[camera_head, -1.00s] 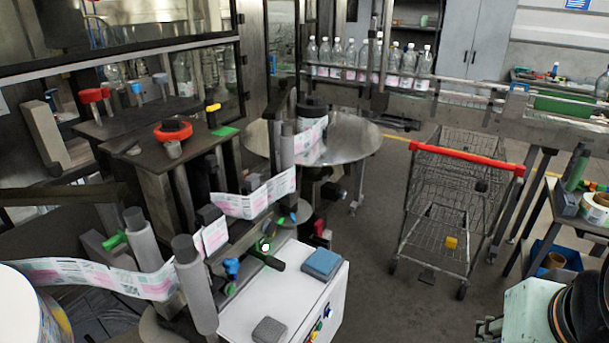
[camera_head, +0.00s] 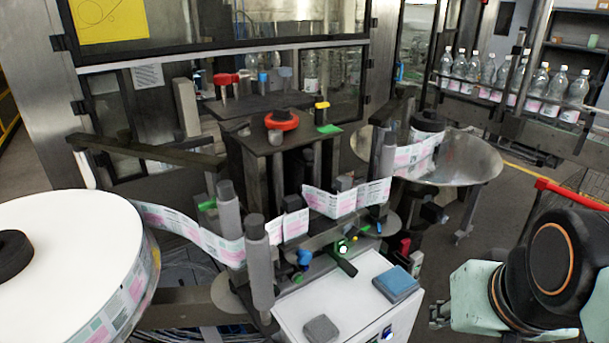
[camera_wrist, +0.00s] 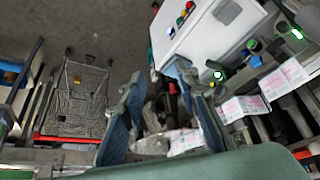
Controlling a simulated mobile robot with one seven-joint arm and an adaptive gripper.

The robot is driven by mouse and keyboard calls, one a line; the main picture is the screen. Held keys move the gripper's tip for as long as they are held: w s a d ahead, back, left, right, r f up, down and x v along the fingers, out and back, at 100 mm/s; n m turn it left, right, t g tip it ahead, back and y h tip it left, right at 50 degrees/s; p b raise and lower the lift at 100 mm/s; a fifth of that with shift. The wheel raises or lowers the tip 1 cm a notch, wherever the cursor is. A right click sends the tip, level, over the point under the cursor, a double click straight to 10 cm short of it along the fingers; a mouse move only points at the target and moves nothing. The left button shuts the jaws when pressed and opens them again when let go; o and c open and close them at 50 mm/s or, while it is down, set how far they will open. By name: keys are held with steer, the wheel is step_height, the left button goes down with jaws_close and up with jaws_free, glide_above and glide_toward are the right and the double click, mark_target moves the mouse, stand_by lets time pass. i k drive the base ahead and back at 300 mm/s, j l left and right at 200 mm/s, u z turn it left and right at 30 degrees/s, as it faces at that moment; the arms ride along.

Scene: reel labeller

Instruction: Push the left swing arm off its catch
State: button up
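The labeller stands in the middle of the head view. A long dark bar (camera_head: 150,150) reaches across its left side, and a lower dark arm (camera_head: 185,296) runs beside the reel to a disc under the grey rollers (camera_head: 259,265). I cannot tell which of these is the left swing arm, and no catch can be made out. The printed label web (camera_head: 190,229) runs around the rollers. In the wrist view my gripper (camera_wrist: 160,75) has its two fingers wide apart with nothing held between them. My arm (camera_head: 550,265) is at the right of the head view, clear of the labeller.
A large white label reel (camera_head: 75,255) fills the lower left. A white cabinet (camera_head: 350,305) with a blue pad (camera_head: 396,283) stands in front. A round metal table (camera_head: 460,165) and a row of bottles (camera_head: 515,80) are behind. A wire trolley (camera_wrist: 75,95) shows in the wrist view.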

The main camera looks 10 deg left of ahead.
mark_target(258, 299)
steer(key=i+u, duration=0.1)
steer(key=u, duration=0.25)
steer(key=i+l+u, duration=0.15)
steer(key=u, duration=0.25)
steer(key=l+u, duration=0.15)
steer(key=u, duration=0.2)
steer(key=i, duration=0.05)
